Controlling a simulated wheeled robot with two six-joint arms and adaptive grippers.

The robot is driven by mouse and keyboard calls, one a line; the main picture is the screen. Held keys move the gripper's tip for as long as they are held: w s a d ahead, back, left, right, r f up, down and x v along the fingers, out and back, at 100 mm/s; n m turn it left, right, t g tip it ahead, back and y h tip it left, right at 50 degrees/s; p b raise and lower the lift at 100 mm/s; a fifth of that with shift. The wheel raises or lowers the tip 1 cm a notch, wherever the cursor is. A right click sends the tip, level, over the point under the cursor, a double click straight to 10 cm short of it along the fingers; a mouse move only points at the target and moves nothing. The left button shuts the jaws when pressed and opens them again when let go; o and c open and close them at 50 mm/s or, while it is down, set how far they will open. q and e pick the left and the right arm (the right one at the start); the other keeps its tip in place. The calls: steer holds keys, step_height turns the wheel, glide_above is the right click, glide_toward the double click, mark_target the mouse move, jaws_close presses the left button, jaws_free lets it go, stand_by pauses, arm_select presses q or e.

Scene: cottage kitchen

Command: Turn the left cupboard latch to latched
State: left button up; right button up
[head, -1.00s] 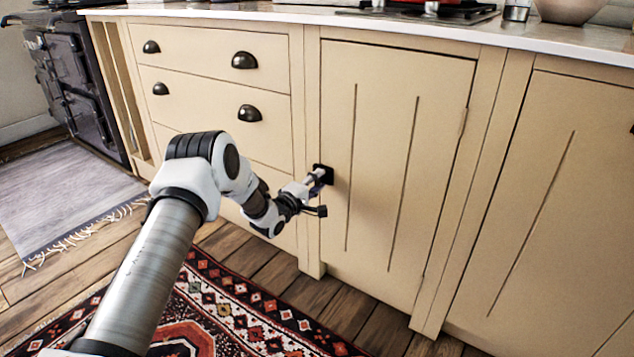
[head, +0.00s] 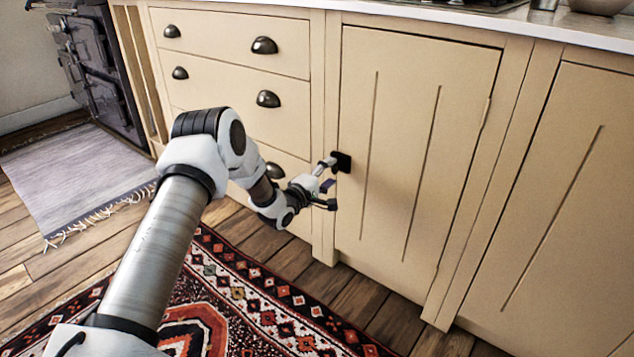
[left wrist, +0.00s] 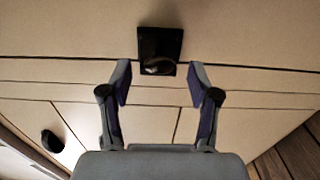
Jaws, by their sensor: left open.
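The left cupboard latch (head: 341,161) is a small black square plate on the left edge of the cream cupboard door (head: 405,130), which looks closed. In the left wrist view the latch plate (left wrist: 160,42) is just beyond the fingertips, with a dark rounded turn piece (left wrist: 157,66) at its lower part. I cannot tell whether it stands latched. My left gripper (head: 326,183) is open in front of the latch. In the left wrist view its fingers (left wrist: 159,74) are spread to either side below the plate, with nothing between them. My right gripper is not in view.
Drawers with black cup handles (head: 268,98) are left of the door, and another cupboard door (head: 560,190) is to the right. A pale worktop (head: 470,18) runs above. A patterned rug (head: 265,300) lies on the wooden floor. A dark range cooker (head: 95,65) stands at far left.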

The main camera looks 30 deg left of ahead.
arm_select(q)
steer(key=s, duration=0.9)
steer(key=shift+s+a, duration=0.15)
steer(key=shift+a, duration=0.1)
steer(key=s+d+f+m+g+h+p, duration=0.1)
steer(key=s+d+f+m+g+p, duration=0.1)
steer(key=s+d+f+g, duration=0.4)
steer(key=s+d+f+m+g+h+p, duration=0.1)
steer(key=s+d+f+m+g+p, duration=0.15)
steer(key=s+d+f, duration=0.7)
steer(key=s+d+f+m+g+y, duration=0.25)
steer(key=s+m+g, duration=0.3)
steer(key=s, duration=0.65)
steer(key=s+d+f+m+g+y, duration=0.1)
steer(key=s+f+m+g, duration=0.4)
steer(key=s, duration=0.7)
step_height(320, 180, up, 40)
steer(key=m+t+p, duration=0.1)
steer(key=m+p, duration=0.1)
steer(key=p, duration=3.5)
steer(key=shift+d+p, duration=0.15)
steer(key=shift+p, duration=0.15)
